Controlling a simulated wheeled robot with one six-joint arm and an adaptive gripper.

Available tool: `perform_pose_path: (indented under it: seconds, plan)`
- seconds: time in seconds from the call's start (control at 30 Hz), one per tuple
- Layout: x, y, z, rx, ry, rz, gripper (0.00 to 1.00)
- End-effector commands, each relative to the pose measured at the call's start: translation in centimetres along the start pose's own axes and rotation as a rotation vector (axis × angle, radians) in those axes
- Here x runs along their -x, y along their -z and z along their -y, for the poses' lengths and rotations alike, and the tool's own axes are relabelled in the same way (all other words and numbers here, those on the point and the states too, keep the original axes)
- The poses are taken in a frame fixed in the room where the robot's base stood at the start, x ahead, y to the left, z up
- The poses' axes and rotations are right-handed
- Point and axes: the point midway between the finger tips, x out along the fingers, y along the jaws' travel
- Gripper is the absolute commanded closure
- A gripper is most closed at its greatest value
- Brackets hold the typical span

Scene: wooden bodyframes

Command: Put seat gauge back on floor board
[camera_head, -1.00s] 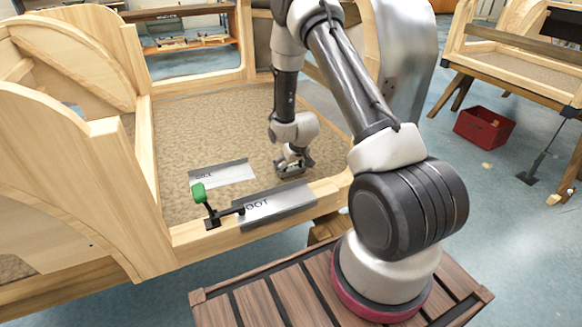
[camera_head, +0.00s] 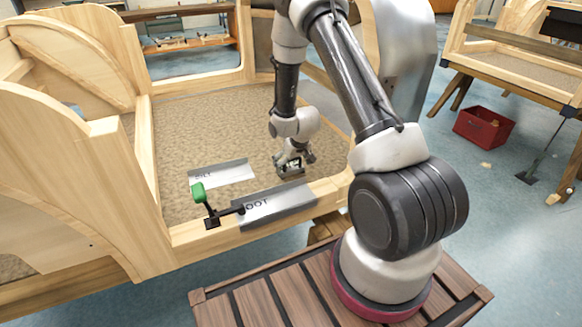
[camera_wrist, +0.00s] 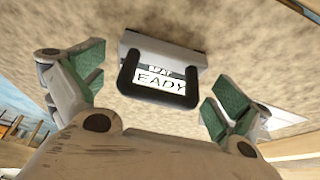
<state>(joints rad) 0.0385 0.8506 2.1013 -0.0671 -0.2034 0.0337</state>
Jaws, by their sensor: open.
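A small grey block with a black loop handle (camera_wrist: 160,75), which I take to be the seat gauge, rests on the speckled brown floor board (camera_head: 225,125). Its white label is partly hidden by the handle; I read "MAT" and "EADY". In the head view the block (camera_head: 290,174) sits directly under my gripper (camera_head: 295,161), near the board's front right. In the wrist view my gripper (camera_wrist: 155,100) is open, its green-padded fingers spread to either side of the handle and apart from it.
A wooden side panel (camera_head: 75,165) stands at left.

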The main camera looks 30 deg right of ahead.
Motion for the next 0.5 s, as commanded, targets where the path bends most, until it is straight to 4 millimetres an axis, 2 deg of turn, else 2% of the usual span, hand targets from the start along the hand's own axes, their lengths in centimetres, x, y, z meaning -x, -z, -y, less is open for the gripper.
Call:
perform_pose_path:
  seconds: [0.1, 0.3, 0.5]
  plan:
    - [3.0, 0.2, 0.0, -0.001, 0.000, -0.005, 0.00]
    - [7.2, 0.0, 0.0, 0.001, 0.000, -0.003, 0.00]
    - [9.6, 0.1, 0.0, 0.001, 0.000, -0.002, 0.00]
